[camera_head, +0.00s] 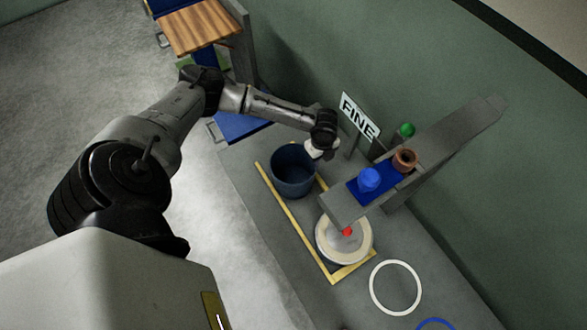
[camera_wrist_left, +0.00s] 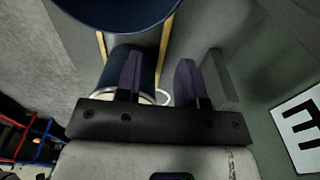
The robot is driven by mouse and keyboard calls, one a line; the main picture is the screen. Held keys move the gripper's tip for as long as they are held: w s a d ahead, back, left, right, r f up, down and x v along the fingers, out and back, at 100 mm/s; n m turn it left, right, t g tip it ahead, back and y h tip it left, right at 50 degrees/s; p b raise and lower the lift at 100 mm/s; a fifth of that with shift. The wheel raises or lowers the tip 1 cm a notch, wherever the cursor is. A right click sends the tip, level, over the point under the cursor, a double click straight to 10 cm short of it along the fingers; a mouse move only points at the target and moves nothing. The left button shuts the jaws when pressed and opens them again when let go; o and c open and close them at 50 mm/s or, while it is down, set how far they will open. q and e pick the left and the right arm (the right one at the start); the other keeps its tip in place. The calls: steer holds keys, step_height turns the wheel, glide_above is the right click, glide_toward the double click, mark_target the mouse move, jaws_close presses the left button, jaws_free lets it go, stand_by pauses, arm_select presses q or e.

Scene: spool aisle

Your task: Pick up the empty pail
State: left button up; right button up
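The dark blue pail (camera_head: 292,170) stands upright at the far end of the yellow-edged area on the grey bench. Its open top shows a dark inside with nothing visible in it. In the left wrist view part of the pail (camera_wrist_left: 115,12) shows at the top edge, cut off by the frame. My left gripper (camera_head: 318,150) is above and just right of the pail's rim in the head view. In the left wrist view its two fingers (camera_wrist_left: 160,72) are apart, with nothing held between them. The pail appears outside the finger gap. My right gripper is not in view.
A pale-topped round container (camera_head: 322,245) with a red part stands nearer in the yellow frame (camera_head: 300,232). A grey raised shelf (camera_head: 345,205) holds a blue and a brown item. A white ring (camera_head: 372,287) lies nearer.

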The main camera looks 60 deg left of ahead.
arm_select(q)
steer(key=w+a+r, duration=0.1)
steer(key=a, duration=0.5)
steer(key=b, duration=0.4)
glide_above(310, 165)
steer(key=shift+w+a+f, duration=0.1)
steer(key=shift+a+f, duration=0.05)
steer(key=shift+f, duration=3)
steer(key=shift+w+a+f, duration=0.1)
steer(key=shift+f, duration=3.05)
steer(key=shift+c, duration=0.3)
steer(key=c, duration=0.6)
jaws_close()
